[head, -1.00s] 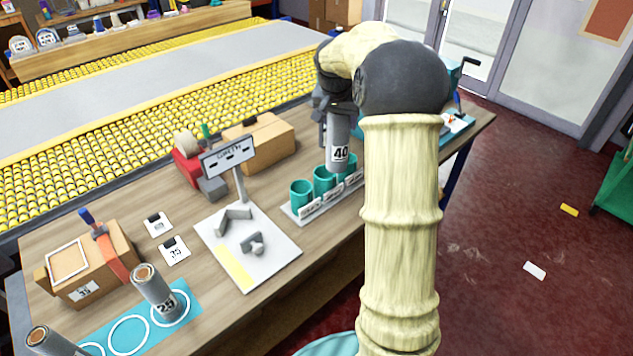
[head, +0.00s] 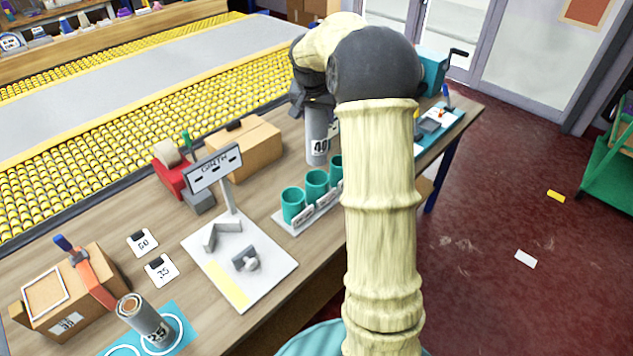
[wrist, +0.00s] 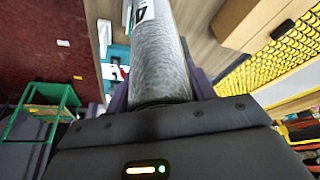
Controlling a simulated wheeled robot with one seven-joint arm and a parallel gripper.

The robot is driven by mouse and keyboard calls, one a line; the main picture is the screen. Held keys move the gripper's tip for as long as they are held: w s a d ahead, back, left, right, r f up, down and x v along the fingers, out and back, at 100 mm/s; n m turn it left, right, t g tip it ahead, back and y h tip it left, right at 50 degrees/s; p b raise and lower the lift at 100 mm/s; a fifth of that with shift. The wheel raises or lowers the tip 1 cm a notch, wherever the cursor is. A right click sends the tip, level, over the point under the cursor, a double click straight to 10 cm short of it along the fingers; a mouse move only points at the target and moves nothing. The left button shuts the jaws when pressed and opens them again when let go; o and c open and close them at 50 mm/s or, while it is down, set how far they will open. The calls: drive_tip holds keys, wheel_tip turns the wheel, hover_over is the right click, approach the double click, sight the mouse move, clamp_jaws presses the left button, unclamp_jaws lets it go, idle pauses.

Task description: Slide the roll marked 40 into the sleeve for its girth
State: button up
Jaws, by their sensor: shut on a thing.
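The grey roll marked 40 (head: 317,145) hangs upright in my gripper (head: 318,98), its label facing the head camera. In the wrist view the roll (wrist: 160,65) sits between the fingers (wrist: 160,92), which are shut on it. Three teal sleeves stand in a row on a white rack (head: 292,228): a left one (head: 293,208), a middle one (head: 317,188) and a right one (head: 336,172), partly behind my arm. The roll's lower end shows just above the middle sleeve's rim in the picture, apart from it. The sleeve labels are too small to read.
A GIRTH sign (head: 213,167) stands on a white board (head: 262,285) with grey blocks. Behind are a red tape dispenser (head: 172,168) and a cardboard box (head: 243,145). A roll marked 25 (head: 146,320) stands on a teal mat at front left.

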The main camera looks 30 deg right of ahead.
sight(317, 162)
wheel_tip(317, 162, down, 12)
drive_tip(key=shift+f+p, duration=0.1)
drive_tip(key=shift+p, duration=0.2)
drive_tip(key=shift+f, duration=2.25)
drive_tip(key=shift+f, duration=0.2)
drive_tip(key=o, duration=1.4)
drive_tip(key=shift+o, duration=0.2)
drive_tip(key=shift+r, duration=0.1)
drive_tip(key=shift+r, duration=0.1)
